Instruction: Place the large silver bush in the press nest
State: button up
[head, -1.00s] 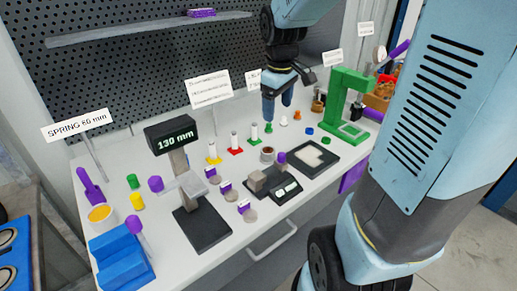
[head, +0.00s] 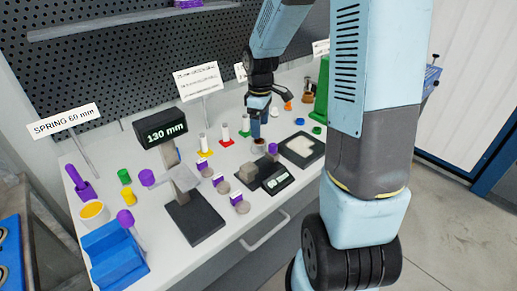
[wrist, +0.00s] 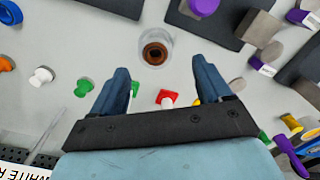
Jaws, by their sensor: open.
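A round silver bush with a brown bore, apparently the large one, stands on the white bench; the wrist view shows it from above (wrist: 144,52). My gripper (wrist: 162,68) is open, its two blue fingers pointing down on either side of a gap. The bush appears just ahead of this gap, not clearly between the fingers.
A black tray with a pale insert (head: 303,150) and a dark scale (head: 264,177) stand close to my gripper. Red (wrist: 167,98) and green (wrist: 84,87) based parts stand nearby. A 130 mm gauge (head: 190,190) and blue block (head: 114,258) are left.

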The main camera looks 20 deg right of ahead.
aim_at(259, 141)
notch_tip(259, 141, down, 4)
jog(key=shift+r, duration=0.25)
jog(key=shift+w+f, duration=0.25)
jog(key=shift+f, duration=1.05)
jog(key=shift+w+f, duration=0.25)
jog(key=shift+f, duration=1)
jog(key=c, duration=1.3)
jog(key=shift+o, duration=0.2)
jog(key=shift+r, duration=0.1)
